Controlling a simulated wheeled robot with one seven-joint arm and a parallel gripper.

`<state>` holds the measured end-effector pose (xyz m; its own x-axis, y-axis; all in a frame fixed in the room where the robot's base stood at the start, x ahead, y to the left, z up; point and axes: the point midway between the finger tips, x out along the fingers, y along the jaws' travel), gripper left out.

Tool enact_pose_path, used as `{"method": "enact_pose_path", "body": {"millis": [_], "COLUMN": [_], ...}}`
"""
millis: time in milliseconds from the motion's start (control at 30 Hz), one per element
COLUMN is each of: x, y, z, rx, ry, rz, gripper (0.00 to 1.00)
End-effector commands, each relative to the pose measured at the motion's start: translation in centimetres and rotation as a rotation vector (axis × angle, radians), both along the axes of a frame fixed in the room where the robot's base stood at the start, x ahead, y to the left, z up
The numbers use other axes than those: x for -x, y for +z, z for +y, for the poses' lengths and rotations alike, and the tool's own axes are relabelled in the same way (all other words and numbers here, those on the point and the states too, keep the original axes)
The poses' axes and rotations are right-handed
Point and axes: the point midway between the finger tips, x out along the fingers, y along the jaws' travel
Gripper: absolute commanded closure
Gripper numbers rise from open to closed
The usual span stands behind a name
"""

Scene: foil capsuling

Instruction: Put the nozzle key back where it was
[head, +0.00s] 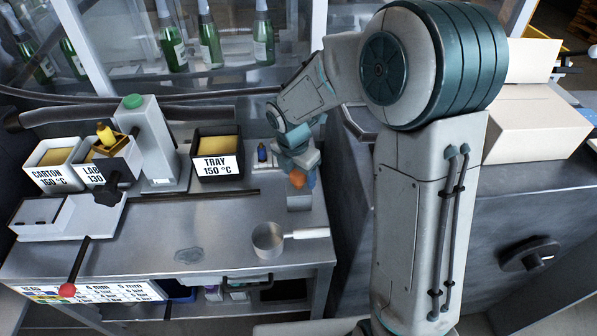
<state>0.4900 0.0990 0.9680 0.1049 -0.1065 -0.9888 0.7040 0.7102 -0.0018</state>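My gripper (298,168) points down over the right end of the steel bench. Its fingers are small and partly hidden, so I cannot tell whether they are open or shut. An orange piece (297,178) and a blue piece (311,178) show right at the fingertips, above a grey block (299,200). I cannot tell whether they are held or stand behind the gripper. I cannot make out the nozzle key for certain. A small dark blue item (262,153) stands upright left of the gripper.
A steel pan (268,240) lies near the front right. A red-knobbed lever (68,290) juts over the front edge. The bench's middle is clear.

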Motion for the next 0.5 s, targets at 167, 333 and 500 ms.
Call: {"method": "enact_pose_path", "body": {"millis": [167, 333, 500], "x": [0.0, 0.1, 0.4], "y": [0.2, 2.0, 5.6], "z": [0.0, 0.2, 0.6], "rx": [0.000, -0.001, 0.000], "ry": [0.000, -0.002, 0.000], "rz": [0.000, -0.004, -0.006], "gripper": [0.38, 0.38, 0.38]}}
